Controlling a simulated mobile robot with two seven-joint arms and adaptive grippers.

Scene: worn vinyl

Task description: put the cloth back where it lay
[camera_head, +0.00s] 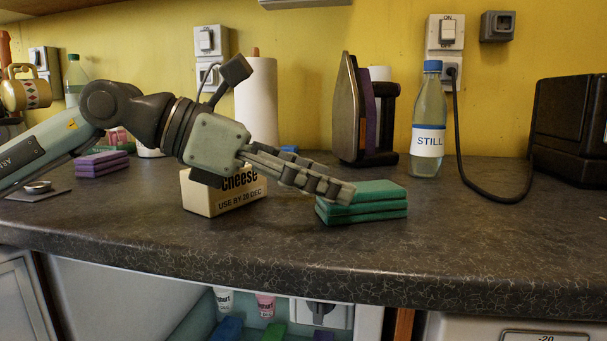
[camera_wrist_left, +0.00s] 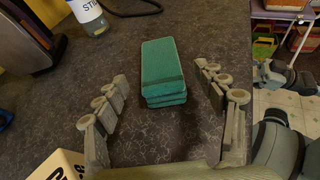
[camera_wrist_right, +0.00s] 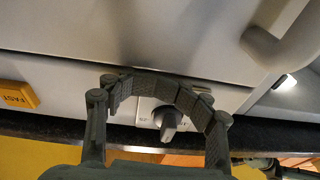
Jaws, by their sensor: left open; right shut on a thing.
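A teal folded cloth (camera_head: 368,205) in several layers lies on the dark worktop; it also shows in the left wrist view (camera_wrist_left: 163,72). My left gripper (camera_head: 335,188) is open at the cloth's left end in the head view. In the left wrist view, the open fingers (camera_wrist_left: 162,80) stand either side of the cloth with gaps and hold nothing. My right gripper (camera_wrist_right: 157,85) is outside the head view. In the right wrist view its fingers are curled shut against a white appliance front (camera_wrist_right: 80,65); the part gripped is hidden.
A cheese block (camera_head: 232,195) stands under my left gripper. An iron (camera_head: 347,115) and a STILL bottle (camera_head: 428,125) stand behind the cloth. A purple folded stack (camera_head: 101,164) lies at left. An open fridge (camera_head: 185,325) shows below. The worktop right of the cloth is clear.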

